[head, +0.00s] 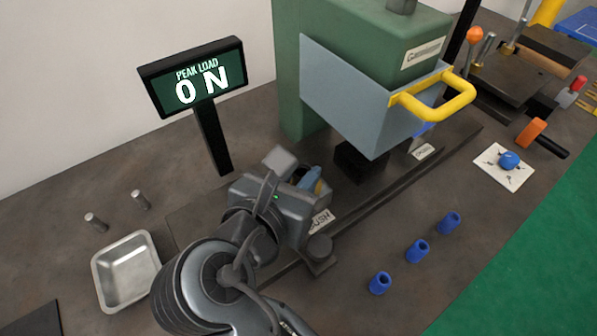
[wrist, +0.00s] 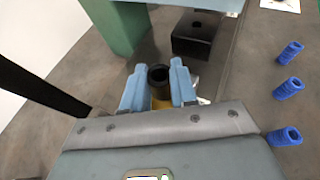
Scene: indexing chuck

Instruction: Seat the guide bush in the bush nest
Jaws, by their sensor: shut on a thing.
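My gripper (head: 314,180) is shut on a round piece, which I take for the guide bush (wrist: 159,75). In the wrist view its dark, hollow upper end shows between the two pale blue fingers (wrist: 158,90), with brass colour below. In the head view the wrist and fingers hide most of it. My gripper is low over the left part of the dark base plate, by a card reading "USH" (head: 321,220). A black block (wrist: 198,34) with a round hole on top sits beyond the fingers, apart from them; it may be the bush nest, but I cannot tell for sure.
A green press (head: 375,40) with a clear guard (head: 345,95) and yellow handle (head: 440,100) stands above the block. The display (head: 195,75) reads peak load 0 N. Several blue cylinders (head: 417,250) stand at right. A metal tray (head: 126,271) and two pins are at left.

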